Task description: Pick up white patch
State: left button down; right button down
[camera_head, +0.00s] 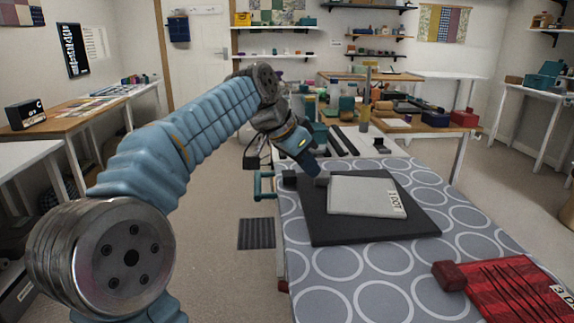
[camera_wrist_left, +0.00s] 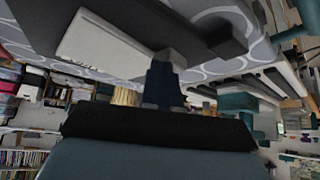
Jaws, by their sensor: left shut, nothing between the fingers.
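The white patch (camera_head: 362,196) lies flat on a dark mat (camera_head: 330,232) on the table, with a printed label along its right edge. A small grey block (camera_head: 322,182) sits at its left back corner. My left gripper (camera_head: 313,171) points down just behind that block, shut and empty; whether it touches the block I cannot tell. In the left wrist view the white patch (camera_wrist_left: 102,42) is at upper left, and the gripper (camera_wrist_left: 165,65) ends right by the grey block (camera_wrist_left: 171,57). My right gripper is not in view.
A red patch (camera_head: 515,290) with a red block (camera_head: 449,276) lies at the front right. A dark block (camera_head: 289,178) stands left of my gripper near the table edge. Dark strips and boxes crowd the back. The circle-patterned cloth (camera_head: 355,290) is clear in front.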

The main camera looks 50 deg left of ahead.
pick_arm(q)
jog(key=shift+w+d, duration=0.25)
jog(key=shift+w, duration=1)
jog(key=shift+s+f, duration=0.1)
jog(key=shift+f, duration=0.75)
jog(key=shift+s+f, duration=0.1)
jog(key=shift+s+f+b, duration=0.1)
jog(key=shift+s+b, duration=0.1)
jog(key=shift+b, duration=0.15)
jog(key=s, duration=0.2)
jog(key=s+a+b, duration=0.1)
jog(key=shift+s, duration=0.35)
jog(key=shift+w+r, duration=0.1)
jog(key=shift+r, duration=0.1)
jog(key=shift+r, duration=0.1)
